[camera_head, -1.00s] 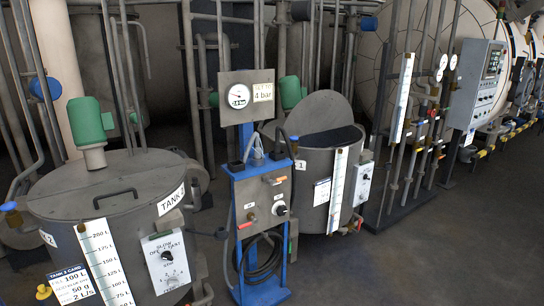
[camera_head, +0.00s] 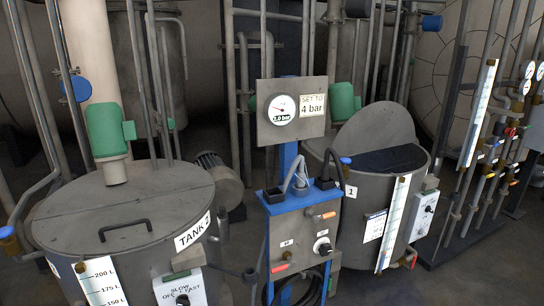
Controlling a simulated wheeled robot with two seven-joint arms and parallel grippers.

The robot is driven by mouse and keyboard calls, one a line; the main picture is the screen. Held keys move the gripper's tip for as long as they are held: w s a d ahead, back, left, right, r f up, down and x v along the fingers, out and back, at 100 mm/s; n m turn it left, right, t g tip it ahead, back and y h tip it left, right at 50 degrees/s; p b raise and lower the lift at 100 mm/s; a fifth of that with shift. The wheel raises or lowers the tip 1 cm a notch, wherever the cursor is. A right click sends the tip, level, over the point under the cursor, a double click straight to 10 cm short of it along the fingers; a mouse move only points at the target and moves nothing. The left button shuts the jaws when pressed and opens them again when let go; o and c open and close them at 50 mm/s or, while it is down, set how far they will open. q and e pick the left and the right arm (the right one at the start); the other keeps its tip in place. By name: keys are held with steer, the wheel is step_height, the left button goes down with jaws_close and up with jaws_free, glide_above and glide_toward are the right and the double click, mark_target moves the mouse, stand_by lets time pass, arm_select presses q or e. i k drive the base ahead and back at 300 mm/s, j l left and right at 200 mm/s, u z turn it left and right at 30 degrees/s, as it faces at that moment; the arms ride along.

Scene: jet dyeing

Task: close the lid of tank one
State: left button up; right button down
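Tank one (camera_head: 345,215) is a grey metal drum right of centre, with a small "1" label near its rim. Its lid (camera_head: 370,128) is a grey half-disc standing raised at the back. The dark opening (camera_head: 398,160) shows in front of the lid, so the tank is open. Part of its top left is hidden behind the blue stand. Neither of my grippers is in view.
A blue stand (camera_head: 280,215) with a pressure gauge (camera_head: 282,109) and "set to 4 bar" sign stands left of tank one. Tank two (camera_head: 110,215), lid shut with a handle, fills the left. Pipes stand at right. Dark floor (camera_head: 470,265) shows at lower right.

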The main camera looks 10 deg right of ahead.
mark_target(382, 125)
steer(key=i+l+u, duration=0.1)
steer(key=l, duration=0.3)
steer(key=i+l+u, duration=0.1)
steer(key=l, duration=0.3)
steer(key=i+l+u, duration=0.15)
steer(key=l, duration=0.3)
steer(key=i+l+u, duration=0.1)
steer(key=l, duration=0.3)
steer(key=i+l+u, duration=0.1)
steer(key=l, duration=0.35)
steer(key=i, duration=0.05)
